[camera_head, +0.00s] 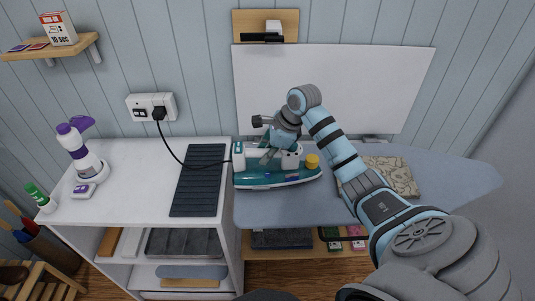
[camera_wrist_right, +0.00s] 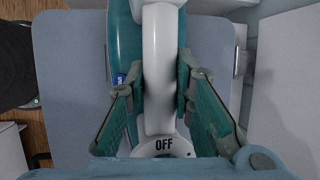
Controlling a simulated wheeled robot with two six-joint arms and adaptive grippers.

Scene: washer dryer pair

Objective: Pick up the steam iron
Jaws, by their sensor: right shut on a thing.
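The teal and white steam iron (camera_head: 255,180) is at the left end of the blue ironing board (camera_head: 300,211), its long side toward me. I cannot tell whether its base touches the board. My right gripper (camera_head: 277,153) reaches down onto it from above. In the right wrist view, the fingers of my right gripper (camera_wrist_right: 160,95) stand on both sides of the white handle (camera_wrist_right: 158,50) and are shut on it. The word OFF shows on a white part below the handle. My left gripper is not in view.
A black cord (camera_head: 185,160) runs from the wall outlet (camera_head: 140,105) toward the iron. A white cabinet (camera_head: 130,180) with a dark ribbed mat (camera_head: 199,180) stands to the left. A folded patterned cloth (camera_head: 393,176) lies on the board. A white panel (camera_head: 330,75) stands behind.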

